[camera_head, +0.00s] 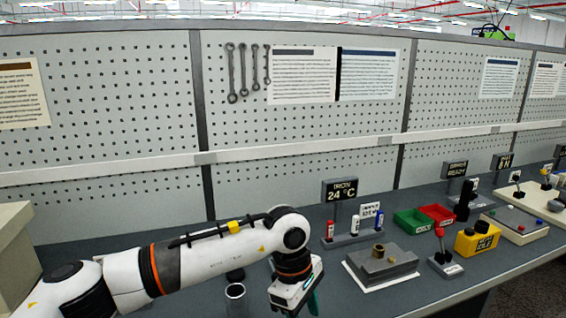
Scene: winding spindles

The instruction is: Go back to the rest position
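My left arm reaches in from the left side, over the near part of the bench, bent at the elbow with its forearm end hanging down. My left gripper (310,303) points downward at the bottom edge, with a teal finger partly showing. The frame cuts it off, so I cannot see its opening or whether it holds anything. My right gripper is not in view.
A dark metal cup (235,297) stands close to my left arm. Rightward are a grey block on a white plate (380,266), a sign reading 24 °C (341,190), a green bin (413,221), a red bin (437,213) and a yellow box (477,238). A pegboard wall (300,150) closes the back.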

